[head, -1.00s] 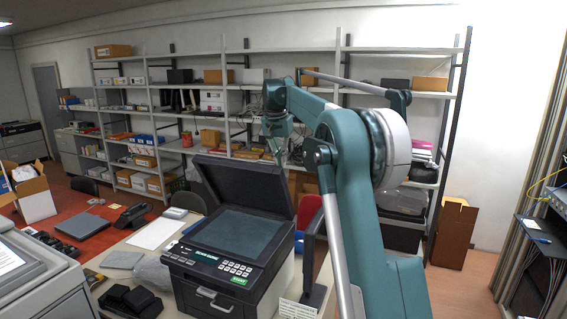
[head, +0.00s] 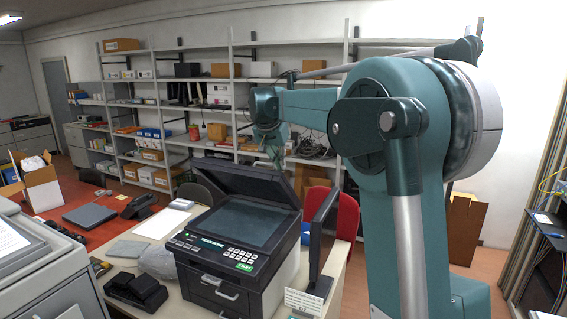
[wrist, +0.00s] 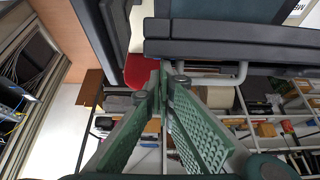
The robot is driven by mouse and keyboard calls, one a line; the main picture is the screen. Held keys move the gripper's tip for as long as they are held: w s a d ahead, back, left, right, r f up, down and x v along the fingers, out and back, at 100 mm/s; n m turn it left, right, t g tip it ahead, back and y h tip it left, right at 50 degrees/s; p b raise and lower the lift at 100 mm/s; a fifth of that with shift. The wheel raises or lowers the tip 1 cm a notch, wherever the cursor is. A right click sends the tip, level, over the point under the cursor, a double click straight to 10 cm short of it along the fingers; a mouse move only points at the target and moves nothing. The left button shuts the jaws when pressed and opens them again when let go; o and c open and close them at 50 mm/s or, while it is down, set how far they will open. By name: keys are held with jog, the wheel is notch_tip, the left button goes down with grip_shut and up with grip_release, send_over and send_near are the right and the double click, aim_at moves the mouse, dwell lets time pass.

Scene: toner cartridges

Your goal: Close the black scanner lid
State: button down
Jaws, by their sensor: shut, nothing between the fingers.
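The black scanner lid (head: 245,181) stands partly open, tilted up over the scanner (head: 222,245) and its glass (head: 240,222). My gripper (head: 276,160) is shut and empty, pointing down at the far upper edge of the lid. In the wrist view my gripper's fingertips (wrist: 165,82) meet beside the dark lid edge (wrist: 240,42). I cannot tell whether they touch it. The fingertips are small and partly lost against the lid in the head view.
A dark monitor (head: 322,238) stands close to the scanner's right side, with a red chair (head: 345,213) behind it. Shelves (head: 232,110) line the back wall.

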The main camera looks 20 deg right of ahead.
jog(key=s+a+f+t+h+b, duration=0.2)
jog(key=s+a+f+b, duration=0.1)
jog(key=f, duration=0.5)
jog(key=s+a+f+t+h+b, duration=0.1)
jog(key=s+a+f+b, duration=0.2)
jog(key=f+b, duration=0.3)
jog(key=s+a+f+t+h+b, duration=0.2)
jog(key=s+a+f+b, duration=0.1)
jog(key=f, duration=0.7)
jog(key=shift+s+a+t+h+b, duration=0.25)
jog(key=shift+a+t+h+b, duration=0.05)
jog(key=shift+b, duration=0.35)
jog(key=shift+s+f, duration=0.3)
jog(key=shift+f, duration=0.1)
jog(key=shift+s+f, duration=0.1)
jog(key=shift+r, duration=0.55)
jog(key=w+r+p+v, duration=0.1)
jog(key=r+p+v, duration=0.1)
jog(key=v, duration=0.9)
jog(key=shift+d+r+p, duration=0.25)
jog(key=shift+p, duration=0.35)
